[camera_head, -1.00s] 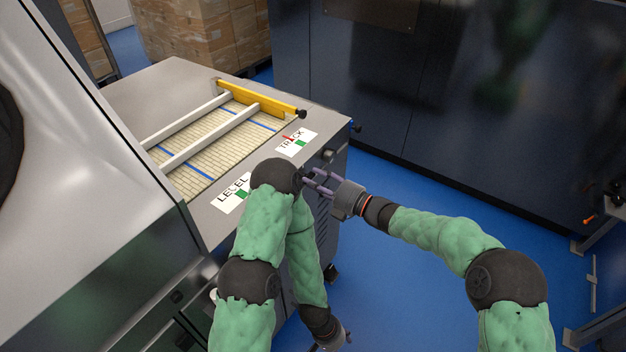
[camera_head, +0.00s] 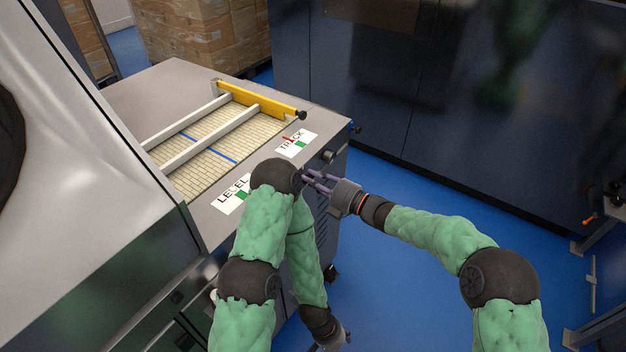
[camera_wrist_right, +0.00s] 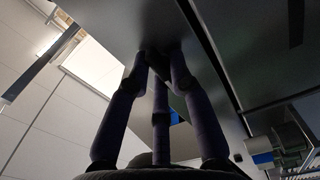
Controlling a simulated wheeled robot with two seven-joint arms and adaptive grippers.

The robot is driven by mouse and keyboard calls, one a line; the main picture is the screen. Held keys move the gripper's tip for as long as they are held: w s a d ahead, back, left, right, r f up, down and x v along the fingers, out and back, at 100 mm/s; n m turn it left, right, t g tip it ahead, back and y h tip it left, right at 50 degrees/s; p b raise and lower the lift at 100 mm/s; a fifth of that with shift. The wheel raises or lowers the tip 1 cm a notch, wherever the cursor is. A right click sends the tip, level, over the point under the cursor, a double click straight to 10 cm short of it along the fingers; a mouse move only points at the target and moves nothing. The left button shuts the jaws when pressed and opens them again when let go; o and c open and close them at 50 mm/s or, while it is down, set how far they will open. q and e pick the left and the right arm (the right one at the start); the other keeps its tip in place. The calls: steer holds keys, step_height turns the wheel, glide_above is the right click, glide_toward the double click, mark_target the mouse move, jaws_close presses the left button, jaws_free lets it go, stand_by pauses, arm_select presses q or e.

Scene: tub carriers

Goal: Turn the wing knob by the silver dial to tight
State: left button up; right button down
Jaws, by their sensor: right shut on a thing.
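My right gripper (camera_head: 312,180) is at the side panel of the grey machine, just below the top's front edge. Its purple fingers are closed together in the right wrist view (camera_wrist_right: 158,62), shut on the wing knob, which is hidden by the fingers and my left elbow. A round dial (camera_head: 328,156) sticks out of the same panel, a little above and right of the fingers. It looks grey and its marks are too small to read. My left gripper (camera_head: 340,340) hangs low at the bottom edge, apart from the machine; its jaws are unclear.
The machine top carries a slatted belt (camera_head: 195,182) with blue stripes, a yellow bar (camera_head: 260,98), a TRACK label (camera_head: 297,143) and a LEVEL label (camera_head: 232,196). A dark cabinet (camera_head: 420,100) stands behind. Blue floor (camera_head: 400,300) is free on the right.

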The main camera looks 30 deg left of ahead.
steer(key=shift+s+f+m+p, duration=0.1)
steer(key=shift+f+m+p, duration=0.1)
steer(key=shift+m+p, duration=2.05)
steer(key=shift+s+f+m+p, duration=0.2)
steer(key=shift+m+p, duration=0.85)
steer(key=shift+m, duration=2.45)
steer(key=shift+s+f+m+p, duration=0.1)
steer(key=shift+f+m+p, duration=0.1)
steer(key=shift+m+p, duration=2.05)
steer(key=shift+m+b, duration=0.55)
steer(key=shift+m, duration=0.15)
steer(key=c, duration=1.2)
jaws_free()
steer(key=shift+w+r, duration=0.25)
steer(key=shift+r, duration=0.1)
